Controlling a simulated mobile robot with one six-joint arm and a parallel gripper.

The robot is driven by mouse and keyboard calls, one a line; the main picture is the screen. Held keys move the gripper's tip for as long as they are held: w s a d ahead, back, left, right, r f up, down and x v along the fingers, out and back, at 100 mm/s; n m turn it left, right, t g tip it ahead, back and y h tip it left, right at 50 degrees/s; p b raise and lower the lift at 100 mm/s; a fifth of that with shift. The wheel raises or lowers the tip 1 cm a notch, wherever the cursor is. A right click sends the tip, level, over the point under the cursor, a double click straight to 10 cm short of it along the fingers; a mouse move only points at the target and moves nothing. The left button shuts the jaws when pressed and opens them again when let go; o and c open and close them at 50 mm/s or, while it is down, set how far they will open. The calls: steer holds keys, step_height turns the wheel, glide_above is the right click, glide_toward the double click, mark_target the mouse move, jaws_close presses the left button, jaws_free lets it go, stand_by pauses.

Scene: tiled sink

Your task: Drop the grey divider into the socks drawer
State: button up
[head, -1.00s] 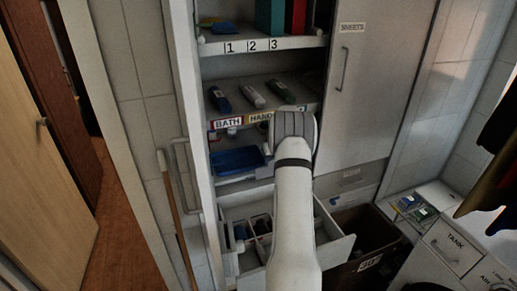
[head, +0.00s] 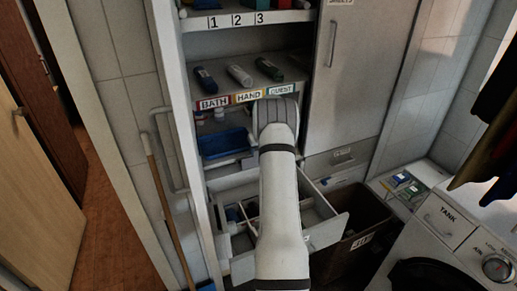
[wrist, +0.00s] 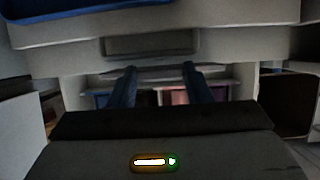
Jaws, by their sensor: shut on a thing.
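The open drawer (head: 328,232) juts out low in the cabinet, with white walls and thin inner partitions; I take it for the socks drawer, as no label on it is readable. Small dark and blue items lie in its left part. In the wrist view my gripper (wrist: 157,68) has two dark blue fingers set apart, with a thin grey strip (wrist: 160,74) across their tips, which looks like the grey divider. Blue and pink contents show below and beyond the fingers. In the head view my arm hides the gripper, the divider and part of the drawer.
A blue tray (head: 224,143) sits on the shelf above the drawer. A closed cabinet door (head: 353,80) stands right of the shelves. A dark bin (head: 352,225) stands close to the drawer's right side, and a washing machine (head: 455,240) is further right. A wooden handle (head: 166,205) leans at left.

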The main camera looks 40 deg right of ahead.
steer(key=o, duration=1.3)
steer(key=b+v, duration=0.2)
steer(key=v, duration=0.6)
steer(key=shift+f, duration=0.1)
